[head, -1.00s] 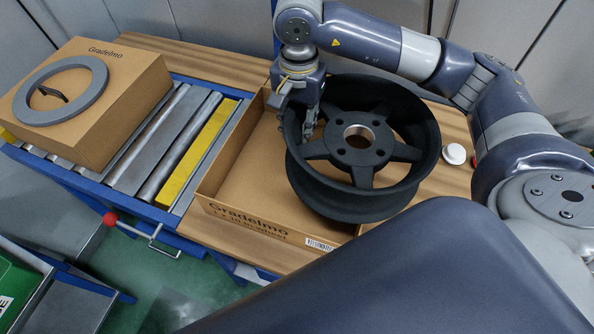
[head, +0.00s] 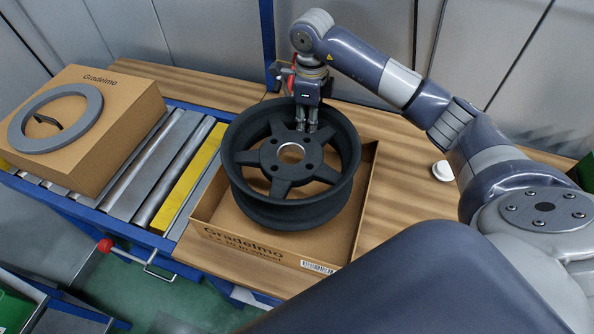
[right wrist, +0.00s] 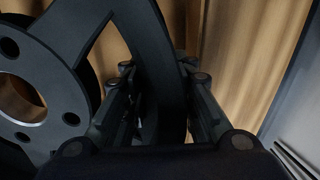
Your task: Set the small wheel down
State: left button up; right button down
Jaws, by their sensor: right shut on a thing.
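The small wheel (head: 264,158) is black with several spokes and a bare metal hub hole. It sits over and partly within the open cardboard box (head: 352,222); whether it touches the box floor is hidden. My right gripper (head: 306,128) is at the wheel's far side, inside the rim. In the right wrist view the right gripper (right wrist: 160,120) has its fingers on both sides of a dark part of the wheel (right wrist: 62,62), shut on it. My left gripper is not in view.
A closed cardboard box (head: 125,112) with a grey ring (head: 88,105) on top stands on the roller conveyor (head: 150,170) at left. A small white round object (head: 442,171) lies on the wooden table (head: 400,205), right of the open box. A wall stands close behind.

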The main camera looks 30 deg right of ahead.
notch_tip(320, 180, down, 8)
jog(key=shift+f+p, duration=0.1)
jog(key=shift+p, duration=1)
jog(key=shift+f, duration=0.55)
jog(key=c, duration=1.6)
grip_release()
jog(key=shift+f, duration=0.1)
jog(key=shift+s, duration=0.1)
